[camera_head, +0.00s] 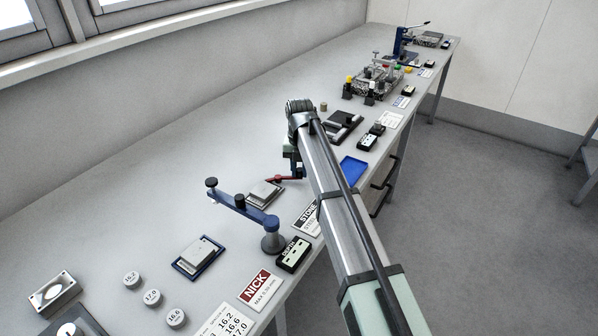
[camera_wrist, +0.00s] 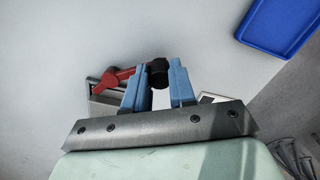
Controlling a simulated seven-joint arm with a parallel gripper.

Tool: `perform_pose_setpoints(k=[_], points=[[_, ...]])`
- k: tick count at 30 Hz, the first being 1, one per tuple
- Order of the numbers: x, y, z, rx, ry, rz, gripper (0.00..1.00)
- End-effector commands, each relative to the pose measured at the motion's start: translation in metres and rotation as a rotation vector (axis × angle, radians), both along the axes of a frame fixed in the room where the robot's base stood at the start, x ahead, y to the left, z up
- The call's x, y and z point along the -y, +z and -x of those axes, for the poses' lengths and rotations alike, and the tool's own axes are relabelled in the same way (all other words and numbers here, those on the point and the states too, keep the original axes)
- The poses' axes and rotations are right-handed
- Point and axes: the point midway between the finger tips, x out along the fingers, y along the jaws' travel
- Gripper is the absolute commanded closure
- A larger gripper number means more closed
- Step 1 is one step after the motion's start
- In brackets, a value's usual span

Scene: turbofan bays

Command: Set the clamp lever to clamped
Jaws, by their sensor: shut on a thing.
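The clamp lever is a red arm (camera_head: 279,180) with a black knob (camera_wrist: 157,72) at its end; its red part also shows in the wrist view (camera_wrist: 118,78). It joins a grey metal clamp block (camera_head: 260,195) on the bench. My gripper (camera_wrist: 165,75) has its blue fingers on either side of the knob, shut on it. In the head view my gripper (camera_head: 297,172) is low over the bench just right of the block, mostly hidden by my arm. The lever points from the block toward my gripper. I cannot read any clamped marking.
A blue stand with a bar and knobs (camera_head: 241,206) is close to the left of the clamp. A blue tray (camera_head: 353,170) lies to the right, also in the wrist view (camera_wrist: 278,22). Label cards (camera_head: 261,289) line the front edge. The bench behind is clear.

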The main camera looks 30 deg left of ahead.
Motion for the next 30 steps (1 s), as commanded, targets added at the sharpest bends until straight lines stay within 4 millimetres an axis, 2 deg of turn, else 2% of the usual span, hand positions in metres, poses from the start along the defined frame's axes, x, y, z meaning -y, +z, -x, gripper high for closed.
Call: perform_pose_setpoints(k=[9, 22, 23, 30], points=[[-0.0038, 0.0003, -0.0050, 0.000, 0.088, 0.000, 1.00], [-0.0040, 0.0002, -0.0052, 0.000, 0.096, 0.000, 1.00], [-0.0040, 0.0002, -0.0052, 0.000, 0.096, 0.000, 0.73], [-0.0039, 0.0001, -0.0052, 0.000, 0.095, 0.000, 0.50]])
